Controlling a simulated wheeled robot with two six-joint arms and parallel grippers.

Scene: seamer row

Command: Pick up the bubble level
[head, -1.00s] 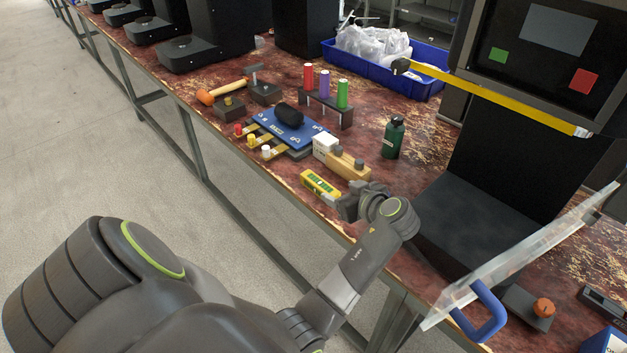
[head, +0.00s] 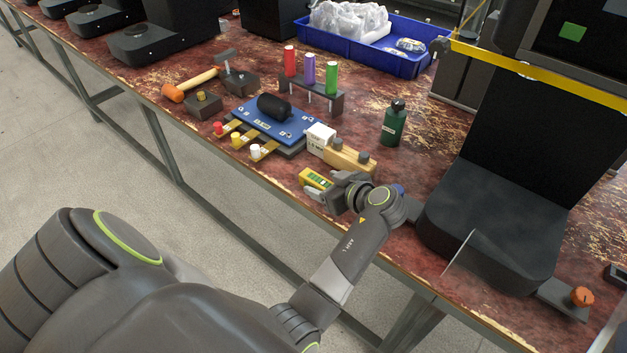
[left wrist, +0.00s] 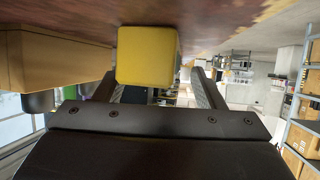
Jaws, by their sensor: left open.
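The bubble level (head: 314,179) is a yellow bar with a green patch. It lies on the worn red-brown bench near its front edge. My left gripper (head: 326,191) is at the level's right end in the head view and hides that end. In the left wrist view the level's yellow end (left wrist: 147,57) shows between the two spread fingers (left wrist: 157,90), nearer the left one. The left gripper is open. I cannot tell whether a finger touches the level. My right gripper is not in view.
A wooden block (head: 349,158) with grey knobs lies just behind the level. Left of it is a blue board (head: 255,122) with coloured-tipped strips. A green bottle (head: 393,124) stands behind. A black machine base (head: 490,225) is right of my gripper.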

